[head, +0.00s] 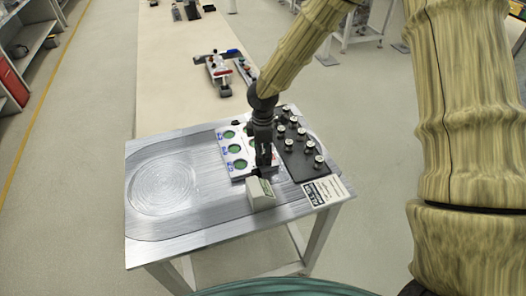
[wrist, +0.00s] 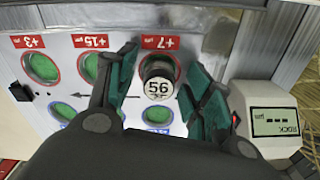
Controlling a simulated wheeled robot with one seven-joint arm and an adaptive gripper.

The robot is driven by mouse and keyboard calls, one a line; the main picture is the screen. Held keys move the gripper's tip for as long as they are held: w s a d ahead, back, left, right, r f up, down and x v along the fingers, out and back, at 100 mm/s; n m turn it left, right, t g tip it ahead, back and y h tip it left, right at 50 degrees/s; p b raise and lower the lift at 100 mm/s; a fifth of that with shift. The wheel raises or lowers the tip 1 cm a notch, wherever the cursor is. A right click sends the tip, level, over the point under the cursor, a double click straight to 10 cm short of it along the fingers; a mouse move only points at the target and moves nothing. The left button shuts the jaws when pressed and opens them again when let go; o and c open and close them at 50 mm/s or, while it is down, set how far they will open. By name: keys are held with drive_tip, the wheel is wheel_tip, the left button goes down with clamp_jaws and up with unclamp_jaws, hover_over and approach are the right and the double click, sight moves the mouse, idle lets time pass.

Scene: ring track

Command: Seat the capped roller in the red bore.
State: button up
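A white bore block (head: 227,152) with green-lined bores lies on the metal table. In the head view my gripper (head: 264,168) is over the block's right side and hides the roller.
A dark tray (head: 296,160) with several white-capped rollers stands to the right of the block. A small display box marked ROCK (head: 261,195) is in front, also in the wrist view (wrist: 273,122). The table's left part (head: 165,185) is clear. Tools (head: 222,72) lie farther back.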

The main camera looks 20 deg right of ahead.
drive_tip(key=shift+r, duration=0.1)
wheel_tip(320, 180, up, 12)
drive_tip(key=b, duration=0.2)
idle(0.7)
drive_tip(key=shift+r, duration=0.1)
